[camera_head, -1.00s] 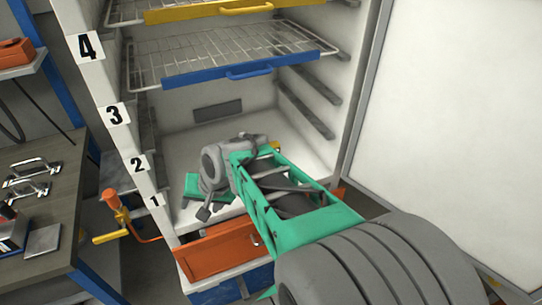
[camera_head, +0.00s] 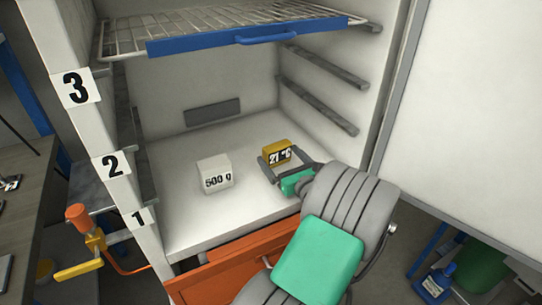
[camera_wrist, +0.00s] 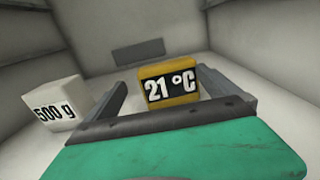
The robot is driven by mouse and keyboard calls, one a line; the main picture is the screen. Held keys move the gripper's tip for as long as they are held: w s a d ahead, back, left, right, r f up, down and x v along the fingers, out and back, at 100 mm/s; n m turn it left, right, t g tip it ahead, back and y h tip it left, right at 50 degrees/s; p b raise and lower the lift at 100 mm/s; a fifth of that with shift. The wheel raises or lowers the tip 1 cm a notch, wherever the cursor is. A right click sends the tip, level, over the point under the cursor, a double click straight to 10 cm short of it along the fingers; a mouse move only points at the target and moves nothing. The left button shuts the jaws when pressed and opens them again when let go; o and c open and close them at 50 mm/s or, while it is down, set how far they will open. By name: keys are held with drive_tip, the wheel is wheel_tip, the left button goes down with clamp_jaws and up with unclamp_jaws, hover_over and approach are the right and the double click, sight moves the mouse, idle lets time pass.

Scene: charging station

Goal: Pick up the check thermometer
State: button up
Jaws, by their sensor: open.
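The check thermometer (camera_head: 277,152) is a small yellow block with a black face reading "21 °C". It stands upright on the white cabinet floor, right of the middle. In the wrist view the thermometer (camera_wrist: 169,84) is straight ahead, between the two fingers. My gripper (camera_head: 283,159) is open and low over the floor, with a finger to each side of the thermometer. The wrist view also shows my gripper (camera_wrist: 168,92) with its dark fingers spread. I cannot tell whether either finger touches the block.
A white block marked "500 g" (camera_head: 214,174) stands to the left of my gripper. A wire shelf with a blue front (camera_head: 240,35) hangs above. Side rails (camera_head: 318,88) line the right wall. An orange drawer front (camera_head: 230,266) lies below the opening.

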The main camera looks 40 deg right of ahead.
sight(272, 146)
drive_tip(key=x, duration=0.2)
drive_tip(key=b+x, duration=0.1)
drive_tip(key=x, duration=0.3)
drive_tip(key=shift+w+d+f, duration=0.15)
drive_tip(key=shift+w+d, duration=0.15)
drive_tip(key=shift+d, duration=0.1)
drive_tip(key=c, duration=1.3)
